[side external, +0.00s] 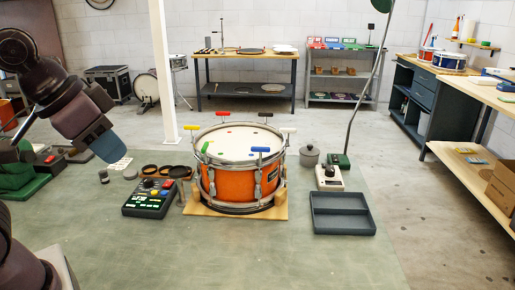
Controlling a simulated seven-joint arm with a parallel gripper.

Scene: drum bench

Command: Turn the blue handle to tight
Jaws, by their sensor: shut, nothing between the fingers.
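An orange snare drum (240,181) stands on a wooden base (279,212) in the middle of the bench. Coloured T-handles stand around its rim. The blue handle (261,149) is at the front right of the rim, its bar lying roughly level across the picture. Whether it is tight cannot be seen. My gripper (108,149) hangs at the left, well apart from the drum and the blue handle. It is shut and empty; its fingertips are small and hard to make out.
Red (224,113), black (266,114), white (288,130), yellow (191,127) and green (205,147) handles share the rim. A control box (149,198) stands left of the drum. A grey tray (342,213), lidded pot (309,156) and lamp base (339,160) are right. The front mat is clear.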

